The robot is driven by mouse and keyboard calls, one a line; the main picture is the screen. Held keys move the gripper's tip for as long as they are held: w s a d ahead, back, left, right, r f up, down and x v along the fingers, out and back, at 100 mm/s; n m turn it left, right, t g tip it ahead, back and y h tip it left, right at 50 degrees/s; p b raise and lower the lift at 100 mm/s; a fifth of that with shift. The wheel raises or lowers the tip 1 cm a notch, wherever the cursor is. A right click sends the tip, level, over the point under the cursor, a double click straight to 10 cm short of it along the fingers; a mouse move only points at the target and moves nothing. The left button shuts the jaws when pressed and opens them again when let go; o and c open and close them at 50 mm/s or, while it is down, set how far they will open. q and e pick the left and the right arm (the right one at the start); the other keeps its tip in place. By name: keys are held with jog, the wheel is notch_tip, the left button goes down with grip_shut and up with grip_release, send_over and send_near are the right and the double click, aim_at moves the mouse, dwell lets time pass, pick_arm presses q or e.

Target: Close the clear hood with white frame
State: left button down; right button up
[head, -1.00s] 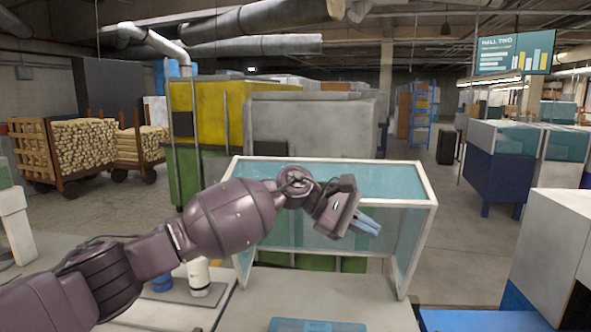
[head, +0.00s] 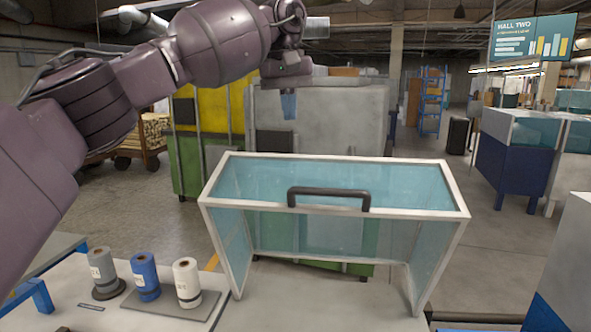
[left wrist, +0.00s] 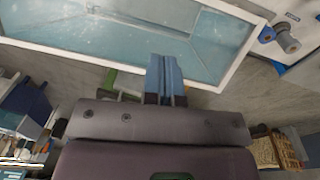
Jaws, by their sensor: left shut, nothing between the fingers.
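The clear hood with white frame (head: 335,208) stands on the pale worktop. Its teal-tinted top panel and its front rail are high above the worktop, and the space below the rail looks open. A black handle (head: 328,192) sits on the front rail. My left gripper (head: 289,106) is raised above the hood's back edge in the picture, clear of the handle, with blue fingers pointing down. In the left wrist view its fingers (left wrist: 165,78) are together and empty, and the hood's white rim (left wrist: 100,64) runs behind them. My right gripper is not in view.
Grey, blue and white spools (head: 145,276) stand on the worktop (head: 275,312) left of the hood. A light cabinet (head: 570,250) stands at the right. A grey cabinet (head: 345,115) and a yellow and green one (head: 205,160) stand behind. The worktop before the hood is clear.

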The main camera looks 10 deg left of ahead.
pick_arm(q)
jog(key=f, duration=0.7)
jog(key=s+d+f, duration=0.1)
jog(key=f, duration=0.3)
jog(key=shift+s+d+f+p, duration=0.1)
jog(key=shift+s+f+p, duration=0.2)
jog(key=shift+s+f, duration=0.25)
jog(key=shift+f, duration=0.15)
